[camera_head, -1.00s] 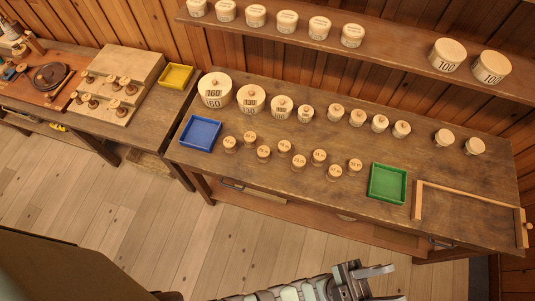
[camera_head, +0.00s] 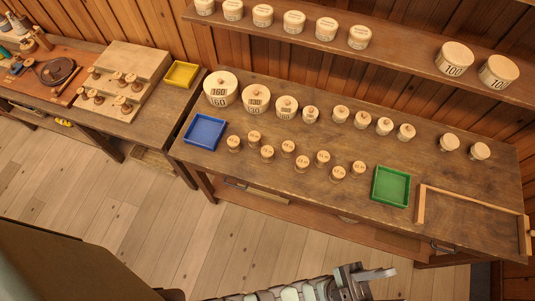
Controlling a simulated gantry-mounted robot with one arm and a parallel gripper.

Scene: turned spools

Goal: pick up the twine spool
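Several small turned wooden spools stand on the pale stepped stand (camera_head: 124,62) on the left bench, among them a front spool (camera_head: 122,101). I cannot tell which piece is the twine spool; at this size no wound twine can be made out. My gripper (camera_head: 384,286) is at the bottom edge, in front of the main bench and far from the stand. Its two fingers point right, apart, with nothing seen between them; the lower one is partly cut off by the frame.
The main bench (camera_head: 290,190) holds lidded round boxes, several small knobbed pieces, a blue tray (camera_head: 205,131), a green tray (camera_head: 391,187) and a wooden frame (camera_head: 470,198). A yellow tray (camera_head: 182,75) sits right of the stand. A shelf (camera_head: 400,58) with round boxes runs above.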

